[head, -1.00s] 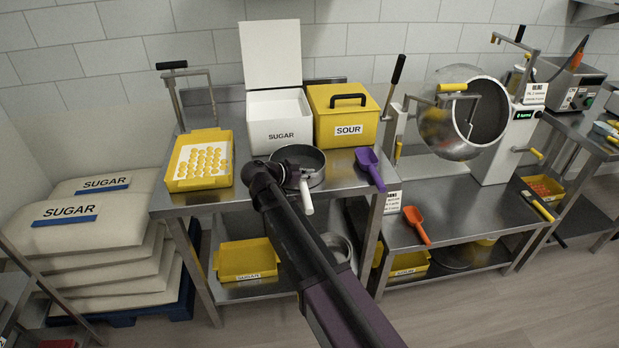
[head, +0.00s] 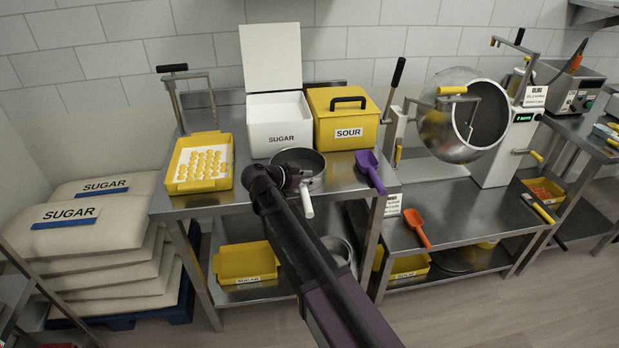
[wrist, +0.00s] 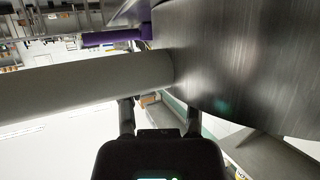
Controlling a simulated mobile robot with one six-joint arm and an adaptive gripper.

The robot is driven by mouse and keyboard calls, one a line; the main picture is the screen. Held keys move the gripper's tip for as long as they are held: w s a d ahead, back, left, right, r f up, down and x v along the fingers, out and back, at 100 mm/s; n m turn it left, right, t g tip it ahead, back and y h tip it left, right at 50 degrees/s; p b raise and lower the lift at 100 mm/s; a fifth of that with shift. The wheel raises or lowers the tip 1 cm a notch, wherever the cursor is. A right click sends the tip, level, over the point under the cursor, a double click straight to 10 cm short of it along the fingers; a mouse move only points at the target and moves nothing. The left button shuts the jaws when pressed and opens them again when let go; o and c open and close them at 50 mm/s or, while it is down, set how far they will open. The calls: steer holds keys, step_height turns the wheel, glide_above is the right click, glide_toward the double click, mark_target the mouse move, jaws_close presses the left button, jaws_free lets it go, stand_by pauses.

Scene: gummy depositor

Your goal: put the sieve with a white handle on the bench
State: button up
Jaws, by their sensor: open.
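The sieve (head: 312,163) is a round metal pan with a white handle (head: 307,203), at the front of the left steel bench (head: 225,203). Its handle points toward the front edge. My gripper (head: 298,178) is at the handle's root, partly hidden by my own wrist. In the wrist view, the handle (wrist: 80,88) runs across from the left to the sieve's curved metal wall (wrist: 245,60). The two fingers of my gripper (wrist: 158,110) are apart, with their tips at or behind the handle's edge. I cannot tell if they touch it.
A yellow tray of candies (head: 183,183) is left of the sieve. A white sugar bin (head: 279,130) and yellow sour box (head: 340,125) stand behind it. A purple scoop (head: 370,171) lies close on the right. The bench between tray and sieve is clear.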

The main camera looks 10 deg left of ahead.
steer(key=shift+r, duration=0.1)
steer(key=shift+s+a+r, duration=0.1)
steer(key=shift+r, duration=0.05)
steer(key=p+v, duration=0.5)
steer(key=v, duration=0.6)
steer(key=shift+s+a, duration=0.25)
stand_by(1.1)
